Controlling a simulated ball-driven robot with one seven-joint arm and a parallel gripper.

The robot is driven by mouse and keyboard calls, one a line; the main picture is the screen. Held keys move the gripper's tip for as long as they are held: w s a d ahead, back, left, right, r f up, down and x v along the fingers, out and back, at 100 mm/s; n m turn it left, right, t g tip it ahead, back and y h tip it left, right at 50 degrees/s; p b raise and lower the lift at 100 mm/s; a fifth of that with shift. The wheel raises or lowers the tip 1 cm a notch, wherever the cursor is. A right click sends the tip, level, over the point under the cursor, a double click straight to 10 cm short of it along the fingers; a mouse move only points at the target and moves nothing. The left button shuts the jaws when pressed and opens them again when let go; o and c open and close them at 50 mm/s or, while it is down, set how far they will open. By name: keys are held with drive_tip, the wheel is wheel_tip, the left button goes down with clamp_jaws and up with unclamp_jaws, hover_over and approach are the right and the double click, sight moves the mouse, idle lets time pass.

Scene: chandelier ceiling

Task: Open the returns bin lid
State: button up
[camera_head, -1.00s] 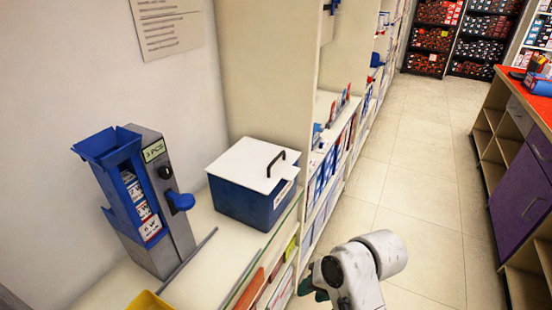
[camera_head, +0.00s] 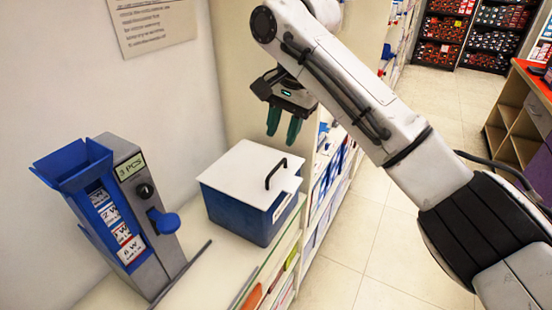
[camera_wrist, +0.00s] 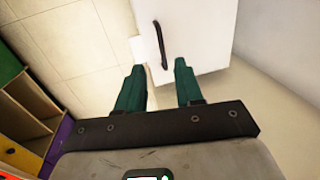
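The returns bin is a blue box (camera_head: 240,220) with a flat white lid (camera_head: 245,172), closed, on the counter in the head view. A black handle (camera_head: 275,173) stands on the lid near its right side. In the wrist view the lid (camera_wrist: 200,30) and handle (camera_wrist: 160,45) lie ahead of the fingers. My gripper (camera_head: 283,128) is above and just behind the bin, pointing down, with two green fingers apart. In the wrist view my gripper (camera_wrist: 157,85) is open with nothing between the fingers, and the handle shows beyond the gap.
A grey and blue dispenser (camera_head: 125,215) stands left of the bin. Shelves with boxes (camera_head: 325,180) run along the right of the counter (camera_head: 200,285). A wall sign (camera_head: 150,22) hangs above. The tiled floor (camera_head: 365,250) is clear to the right.

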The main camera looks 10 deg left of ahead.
sight(273, 171)
drive_tip(key=f, duration=0.3)
drive_tip(key=a+f, duration=0.1)
drive_tip(key=f, duration=0.3)
drive_tip(key=w+a+f, duration=0.1)
drive_tip(key=f, duration=0.2)
drive_tip(key=shift+f+p, duration=0.15)
drive_tip(key=shift+p, duration=0.15)
drive_tip(key=shift+c, duration=0.4)
clamp_jaws()
idle(0.7)
